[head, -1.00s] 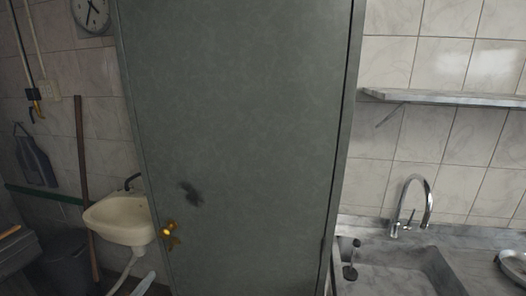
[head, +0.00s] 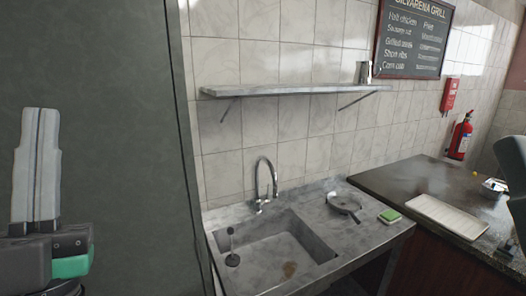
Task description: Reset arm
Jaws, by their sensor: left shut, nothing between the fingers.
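My left gripper (head: 37,165) stands upright at the far left of the head view, in front of the grey-green door. Its two pale grey fingers are together with nothing between them. Its dark body with a green part shows at the bottom left.
A grey-green door (head: 120,130) fills the left side. Right of it are a stone sink (head: 275,250) with a faucet (head: 265,180), a pan (head: 343,202) and a green sponge (head: 390,216). A wall shelf (head: 290,90) hangs above. A dark counter (head: 395,180) holds a white tray (head: 447,215).

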